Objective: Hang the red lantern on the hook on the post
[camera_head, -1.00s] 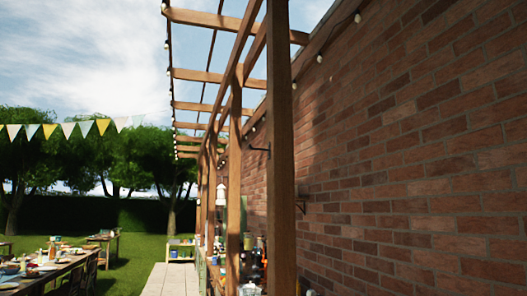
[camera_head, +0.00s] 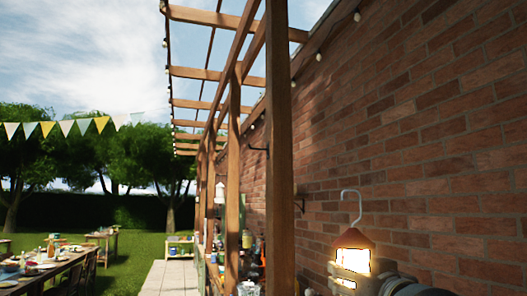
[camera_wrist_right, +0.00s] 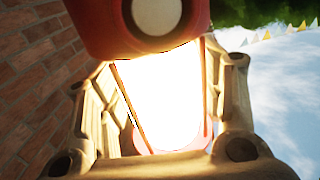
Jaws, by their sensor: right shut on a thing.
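The red lantern (camera_head: 354,240) glows bright at the lower right of the head view, with a pale wire hanger loop standing up from its cap. My right gripper (camera_head: 348,283) is shut on it, low on its body. The right wrist view shows the glowing lantern (camera_wrist_right: 160,95) between the two fingers, with a red part close to the camera. The wooden post (camera_head: 280,150) stands left of the lantern. A small dark hook (camera_head: 258,149) juts from the post's left side, higher than the lantern and apart from it. My left gripper is not in view.
A brick wall (camera_head: 430,140) fills the right side. A dark bracket (camera_head: 300,205) shows beside the post. A cluttered counter lies behind the post. A laid table (camera_head: 45,270) stands at the lower left. Pergola beams (camera_head: 215,75) run overhead.

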